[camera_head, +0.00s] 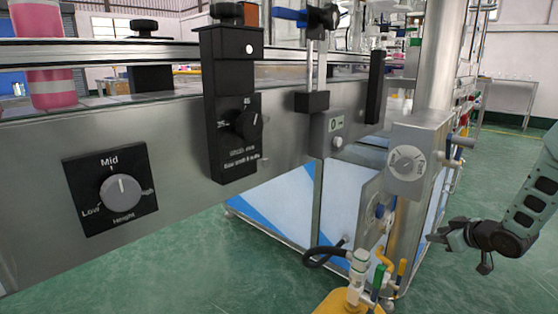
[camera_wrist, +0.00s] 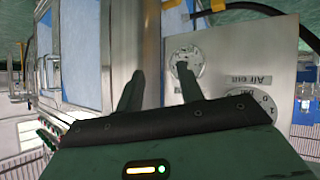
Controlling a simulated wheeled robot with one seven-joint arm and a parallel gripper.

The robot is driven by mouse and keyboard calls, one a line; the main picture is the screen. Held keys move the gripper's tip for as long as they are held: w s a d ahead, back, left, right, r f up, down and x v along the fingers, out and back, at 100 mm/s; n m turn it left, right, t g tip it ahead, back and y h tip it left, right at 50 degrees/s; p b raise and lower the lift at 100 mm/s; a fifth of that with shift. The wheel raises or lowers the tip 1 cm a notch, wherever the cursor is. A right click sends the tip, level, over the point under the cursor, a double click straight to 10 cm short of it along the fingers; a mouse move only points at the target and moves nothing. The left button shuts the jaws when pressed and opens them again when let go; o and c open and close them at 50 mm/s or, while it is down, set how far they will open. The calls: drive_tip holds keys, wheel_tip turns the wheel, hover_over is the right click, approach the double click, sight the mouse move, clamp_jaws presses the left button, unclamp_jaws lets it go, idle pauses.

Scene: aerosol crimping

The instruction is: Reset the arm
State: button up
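My gripper (camera_head: 447,236) is at the right side of the head view, low and to the right of the machine's column. In the wrist view the two fingers of my gripper (camera_wrist: 160,85) stand apart with nothing held between them. A grey control box with a round dial (camera_head: 406,162) is on the column, above and left of my gripper. In the wrist view a metal panel with a round dial (camera_wrist: 184,62) and upside-down lettering lies beyond the right finger. I see no contact between the fingers and the panel.
A Mid/Low Height knob (camera_head: 121,192) and a black dial block (camera_head: 235,130) are on the machine front. A yellow cylinder with a valve and hoses (camera_head: 352,295) stands at the bottom. Green floor (camera_head: 470,290) is open below my gripper. Shelving (camera_head: 466,90) stands behind.

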drive_tip(key=s+a+r+m+g+h, duration=0.1)
drive_tip(key=s+a+r+m+g, duration=0.2)
drive_tip(key=s+a, duration=0.45)
drive_tip(key=s+a+r+g+h, duration=0.15)
drive_tip(key=s+a+r, duration=0.25)
drive_tip(key=s, duration=0.6)
drive_tip(key=s+a+r+m+g, duration=0.2)
drive_tip(key=s+a+r+g, duration=0.25)
drive_tip(key=s, duration=0.35)
drive_tip(key=s+a+r+n+g, duration=0.1)
drive_tip(key=s+a+n, duration=0.3)
drive_tip(key=s+a, duration=0.45)
drive_tip(key=s+a+r+n+g, duration=0.1)
drive_tip(key=s+a+n, duration=0.4)
drive_tip(key=a, duration=0.6)
wheel_tip(320, 180, up, 35)
drive_tip(key=m+p, duration=0.1)
drive_tip(key=p, duration=3.4)
drive_tip(key=shift+s+d+f+m+p, duration=0.15)
drive_tip(key=shift+s+f+m+p, duration=0.05)
drive_tip(key=shift+s+m+p, duration=0.15)
drive_tip(key=shift+y, duration=0.25)
